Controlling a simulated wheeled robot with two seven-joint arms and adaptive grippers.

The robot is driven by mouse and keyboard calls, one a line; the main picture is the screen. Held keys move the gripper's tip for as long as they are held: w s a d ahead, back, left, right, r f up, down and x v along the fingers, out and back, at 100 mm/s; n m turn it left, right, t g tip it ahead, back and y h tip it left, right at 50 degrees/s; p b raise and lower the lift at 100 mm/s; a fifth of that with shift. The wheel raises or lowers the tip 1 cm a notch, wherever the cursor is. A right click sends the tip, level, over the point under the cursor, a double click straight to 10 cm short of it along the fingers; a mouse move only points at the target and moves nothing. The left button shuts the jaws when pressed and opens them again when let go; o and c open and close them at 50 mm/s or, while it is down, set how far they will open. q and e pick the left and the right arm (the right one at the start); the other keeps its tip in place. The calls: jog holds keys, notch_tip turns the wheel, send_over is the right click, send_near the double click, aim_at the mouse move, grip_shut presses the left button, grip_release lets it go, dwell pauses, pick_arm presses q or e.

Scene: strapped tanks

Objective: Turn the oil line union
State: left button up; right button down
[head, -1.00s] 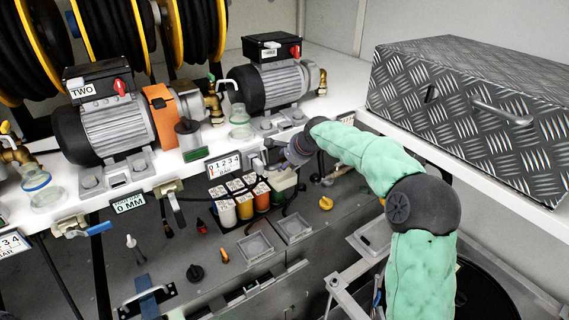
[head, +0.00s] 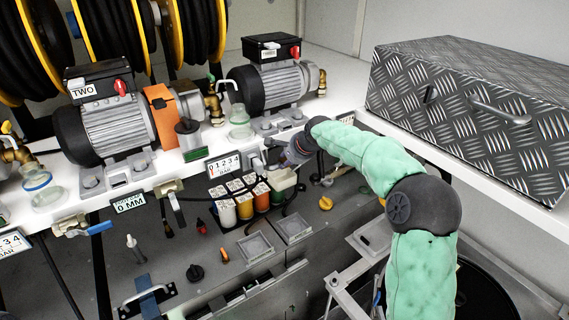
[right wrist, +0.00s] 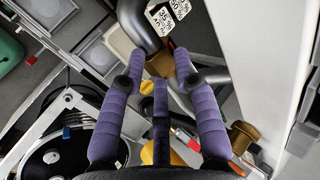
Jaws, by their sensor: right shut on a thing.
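My right gripper (head: 284,158) is under the front edge of the white shelf, below the right-hand pump. In the right wrist view, my purple-padded fingers (right wrist: 160,83) stand around a brownish fitting, which I take for the oil line union (right wrist: 182,62). The fitting joins a curved grey pipe (right wrist: 146,20). The gripper is shut on it, though the contact is partly hidden by the fingers. In the head view the fingers and arm hide the union. My left gripper is not in view.
Pump TWO (head: 113,120) and a second pump (head: 274,85) stand on the shelf (head: 350,102). A tread-plate box (head: 455,110) is at right. Several coloured bottles (head: 244,207) stand close below the gripper. Another brass fitting (right wrist: 243,135) is right of the fingers.

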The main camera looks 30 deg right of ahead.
jog(key=shift+a+f, duration=0.15)
jog(key=shift+f, duration=0.3)
jog(key=g+p, duration=0.2)
jog(key=p, duration=0.1)
jog(key=shift+w+r+g, duration=0.1)
jog(key=shift+w+g, duration=0.2)
jog(key=c, duration=0.8)
grip_release()
jog(key=shift+s, duration=0.15)
jog(key=shift+o, duration=0.2)
jog(key=shift+s+r, duration=0.15)
jog(key=shift+r, duration=0.1)
jog(key=shift+w+r, duration=0.25)
jog(key=shift+r, duration=0.1)
